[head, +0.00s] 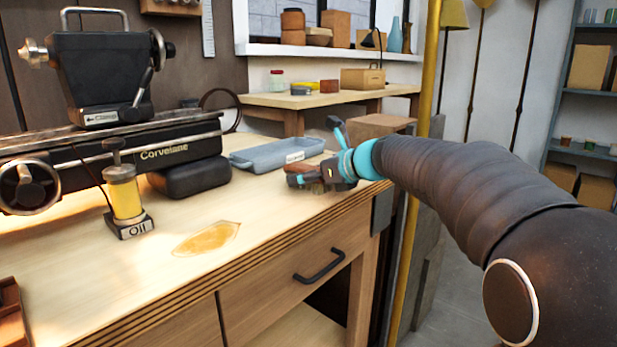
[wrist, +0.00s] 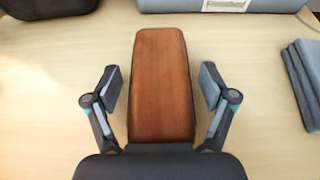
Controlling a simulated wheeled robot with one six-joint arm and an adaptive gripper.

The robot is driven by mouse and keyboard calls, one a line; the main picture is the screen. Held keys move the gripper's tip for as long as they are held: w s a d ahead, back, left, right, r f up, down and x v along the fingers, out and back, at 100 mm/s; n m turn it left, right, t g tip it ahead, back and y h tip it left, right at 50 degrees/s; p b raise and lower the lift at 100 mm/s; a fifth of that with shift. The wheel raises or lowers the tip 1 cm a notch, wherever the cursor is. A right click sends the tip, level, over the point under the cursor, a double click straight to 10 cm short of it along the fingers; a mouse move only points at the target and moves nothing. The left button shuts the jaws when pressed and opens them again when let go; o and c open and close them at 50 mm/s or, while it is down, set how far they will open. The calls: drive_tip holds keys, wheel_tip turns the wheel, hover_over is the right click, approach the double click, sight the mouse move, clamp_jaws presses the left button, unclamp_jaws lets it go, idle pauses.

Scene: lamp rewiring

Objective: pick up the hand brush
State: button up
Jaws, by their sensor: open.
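The hand brush (wrist: 161,92) shows in the wrist view as a reddish-brown wooden block, long side running away from me, above the pale bench top. Its bristles are hidden beneath it. My gripper (wrist: 160,82) is open, with one finger on each side of the brush and a visible gap on both sides. In the head view my gripper (head: 308,182) is low over the bench's right end, and a small brown part of the brush (head: 301,167) shows beside it, mostly covered.
A blue-grey tray (head: 270,155) lies just behind the gripper. A black rounded case (head: 190,177) and a lathe (head: 100,150) stand to the left, with an oil pot (head: 124,195) in front. Folded grey cloths (wrist: 304,84) lie right of the brush. The bench front is mostly clear.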

drive_tip(key=c, duration=1)
drive_tip(key=shift+c, duration=0.2)
